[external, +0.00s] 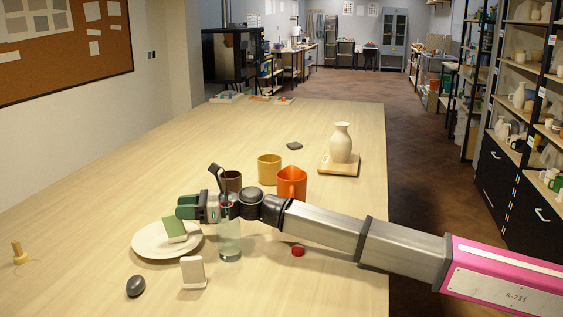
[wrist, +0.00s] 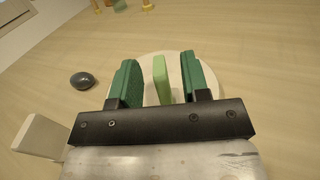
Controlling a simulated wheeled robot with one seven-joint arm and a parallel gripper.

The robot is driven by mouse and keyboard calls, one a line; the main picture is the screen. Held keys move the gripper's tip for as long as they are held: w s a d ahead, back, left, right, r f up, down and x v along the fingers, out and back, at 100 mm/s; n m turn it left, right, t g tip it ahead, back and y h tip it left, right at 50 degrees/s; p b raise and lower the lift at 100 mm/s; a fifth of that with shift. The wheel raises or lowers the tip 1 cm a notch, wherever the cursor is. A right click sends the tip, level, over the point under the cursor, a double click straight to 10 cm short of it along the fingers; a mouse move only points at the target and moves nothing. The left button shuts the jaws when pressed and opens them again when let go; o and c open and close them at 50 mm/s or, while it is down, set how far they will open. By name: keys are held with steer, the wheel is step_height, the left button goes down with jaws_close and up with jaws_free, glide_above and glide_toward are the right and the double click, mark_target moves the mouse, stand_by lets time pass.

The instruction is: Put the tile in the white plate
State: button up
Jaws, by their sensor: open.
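The white plate (external: 150,248) lies on the table at the left; it also shows in the wrist view (wrist: 207,88). A light green tile (external: 175,230) stands on edge in the plate, leaning slightly. In the wrist view the tile (wrist: 161,79) is between the two green fingers, with a gap on both sides. My gripper (external: 186,208) is open, just above and around the tile.
A cream block (external: 193,272) stands in front of the plate, near a dark stone (external: 136,286). An orange mug (external: 291,184), a yellow cup (external: 269,169) and a vase (external: 342,142) stand farther back.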

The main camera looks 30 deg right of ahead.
steer(key=v, duration=0.6)
